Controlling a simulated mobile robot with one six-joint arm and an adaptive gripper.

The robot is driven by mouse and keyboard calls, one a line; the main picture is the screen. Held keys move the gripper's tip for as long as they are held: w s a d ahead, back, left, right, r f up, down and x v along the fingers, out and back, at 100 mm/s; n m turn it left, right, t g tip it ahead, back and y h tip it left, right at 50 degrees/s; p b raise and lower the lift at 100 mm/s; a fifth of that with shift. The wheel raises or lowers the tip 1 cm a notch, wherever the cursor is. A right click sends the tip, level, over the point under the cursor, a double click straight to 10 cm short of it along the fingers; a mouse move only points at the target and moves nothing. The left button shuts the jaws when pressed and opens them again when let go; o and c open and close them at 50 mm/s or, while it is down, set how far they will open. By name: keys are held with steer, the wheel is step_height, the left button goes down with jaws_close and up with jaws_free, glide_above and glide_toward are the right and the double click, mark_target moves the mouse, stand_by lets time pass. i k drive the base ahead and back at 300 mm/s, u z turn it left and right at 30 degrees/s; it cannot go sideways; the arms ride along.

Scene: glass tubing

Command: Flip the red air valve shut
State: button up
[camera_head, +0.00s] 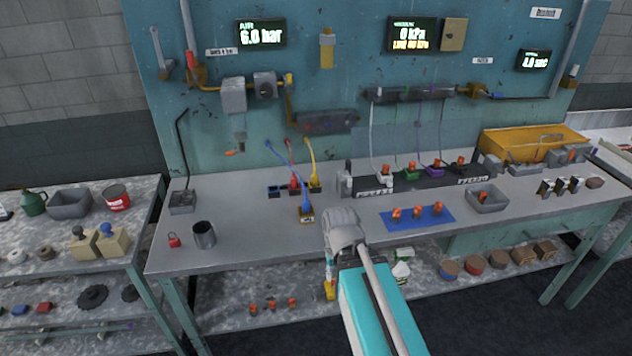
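A small red lever (191,61) shows on the brass valve fitting at the upper left of the teal back panel, where a grey pipe comes down and a yellow pipe runs right. It looks like the red air valve; its exact angle is too small to tell. The AIR display (261,33) to its right reads 6.0 bar. My gripper (330,290) hangs below my grey wrist at the bench's front edge, low and to the right of the valve, far from it and touching nothing that I can see. Its fingers are small and partly hidden, so their opening is unclear.
The bench (260,235) carries a grey cup (204,235), a red padlock (174,240), coloured connectors and a blue mat (437,217). A grey regulator box (233,95) and pipes stick out from the panel right of the valve. A side shelf stands at left.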

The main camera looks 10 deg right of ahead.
mark_target(195, 78)
steer(key=k, duration=0.65)
steer(key=u, duration=0.55)
steer(key=i, duration=1.65)
steer(key=z, duration=0.5)
